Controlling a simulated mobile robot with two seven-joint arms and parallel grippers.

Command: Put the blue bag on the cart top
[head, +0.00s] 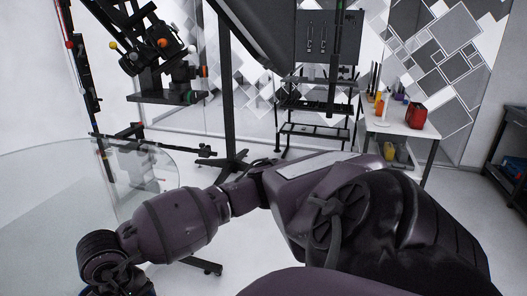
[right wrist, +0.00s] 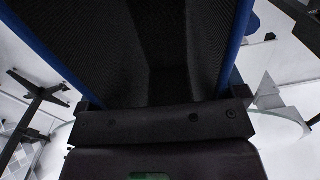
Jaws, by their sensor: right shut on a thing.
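The blue bag (right wrist: 243,30) fills the upper middle of the right wrist view. It shows a dark ribbed face with blue edges on both sides. My right gripper (right wrist: 165,100) is shut on it, and the bag extends up out of the picture. In the head view my right arm reaches across the foreground to the lower left, and its gripper end is cut off by the bottom edge. My left gripper is not in view. I cannot tell for certain which piece of furniture is the cart.
A round glass tabletop (head: 60,170) is at the left. A black stand with camera gear rises behind it. A white table (head: 402,128) with a red container (head: 415,116) stands at the back right. A dark shelf unit (head: 511,150) is at the right edge. Open floor lies between.

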